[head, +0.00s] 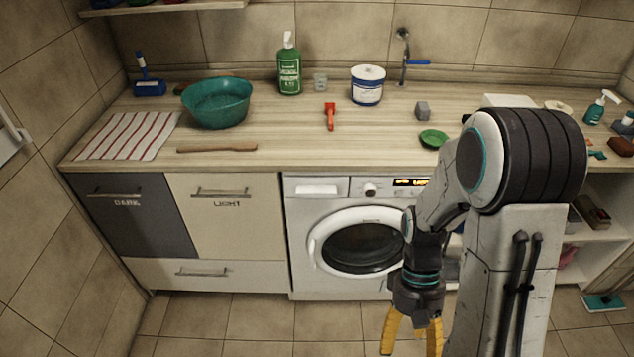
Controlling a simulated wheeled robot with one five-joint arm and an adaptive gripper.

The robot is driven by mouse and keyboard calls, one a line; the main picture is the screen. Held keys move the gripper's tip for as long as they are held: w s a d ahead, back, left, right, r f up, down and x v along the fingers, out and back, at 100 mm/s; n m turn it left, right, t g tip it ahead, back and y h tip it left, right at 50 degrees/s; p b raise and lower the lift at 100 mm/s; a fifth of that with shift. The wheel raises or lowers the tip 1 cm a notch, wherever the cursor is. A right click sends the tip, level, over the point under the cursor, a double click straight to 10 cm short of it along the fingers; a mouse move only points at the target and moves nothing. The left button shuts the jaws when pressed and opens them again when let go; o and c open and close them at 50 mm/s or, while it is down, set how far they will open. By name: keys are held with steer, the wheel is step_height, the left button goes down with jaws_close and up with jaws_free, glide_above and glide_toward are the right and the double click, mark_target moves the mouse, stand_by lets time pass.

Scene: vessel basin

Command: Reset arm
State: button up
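My gripper (411,341) hangs low in front of the washing machine, pointing down, below counter height. Its two yellow fingers are spread apart, and nothing shows between them. Their tips are at or near the bottom edge of the picture. My arm is folded at the right of the view and hides part of the counter and the machine's right side.
The counter (290,152) holds a teal basin (217,103), a striped cloth (130,135), a wooden stick (217,148), a green bottle (289,68), a white tub (367,86), a red tool (330,116) and a green dish (433,138). The washing machine (345,192) stands below. Floor (240,318) at left is clear.

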step_height(320, 180, up, 18)
steer(key=t, duration=1)
steer(key=shift+t, duration=0.3)
steer(key=shift+f, duration=0.1)
